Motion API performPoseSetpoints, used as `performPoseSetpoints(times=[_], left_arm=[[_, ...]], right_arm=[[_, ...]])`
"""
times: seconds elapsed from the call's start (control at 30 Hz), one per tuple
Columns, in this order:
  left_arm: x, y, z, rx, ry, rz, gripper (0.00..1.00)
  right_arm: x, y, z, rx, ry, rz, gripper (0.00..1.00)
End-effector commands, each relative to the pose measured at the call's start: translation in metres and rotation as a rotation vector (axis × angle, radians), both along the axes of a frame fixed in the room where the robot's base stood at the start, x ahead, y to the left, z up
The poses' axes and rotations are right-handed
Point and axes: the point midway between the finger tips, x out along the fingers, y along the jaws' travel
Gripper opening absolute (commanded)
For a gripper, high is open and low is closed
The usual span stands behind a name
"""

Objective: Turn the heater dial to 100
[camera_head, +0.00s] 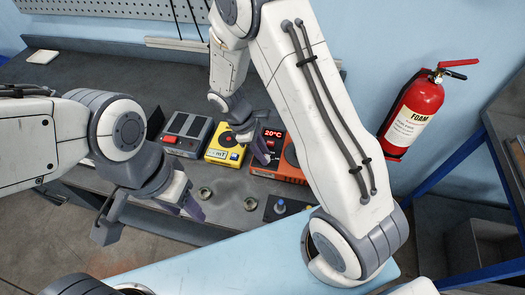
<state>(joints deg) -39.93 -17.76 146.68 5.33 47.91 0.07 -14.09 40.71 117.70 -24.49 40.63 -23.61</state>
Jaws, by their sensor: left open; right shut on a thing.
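The orange heater (280,171) stands on the bench, and its red display (273,133) reads 20°C. My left gripper (148,214) is open and empty, over the bench's front edge at the left, away from the heater.
A yellow device (219,155) and a grey device with a red switch (187,135) stand left of the heater. Small round metal pieces (205,193) and a dark holder with a blue-topped item (280,207) lie in front. A fire extinguisher (413,112) hangs right.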

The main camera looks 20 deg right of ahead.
Motion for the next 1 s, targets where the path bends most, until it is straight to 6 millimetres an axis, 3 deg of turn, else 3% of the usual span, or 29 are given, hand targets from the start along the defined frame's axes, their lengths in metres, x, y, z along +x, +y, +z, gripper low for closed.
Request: performPoseSetpoints(times=[0.5, 1.0], left_arm=[[0.0000, 0.0000, 0.0111, 0.000, 0.000, 0.001, 0.50], [0.0000, 0.0000, 0.0124, 0.000, 0.000, 0.001, 0.50]], right_arm=[[0.0043, -0.0023, 0.0013, 0.000, -0.004, -0.374, 0.00], [0.0054, -0.0031, 0.0010, 0.002, -0.006, -0.467, 0.00]])
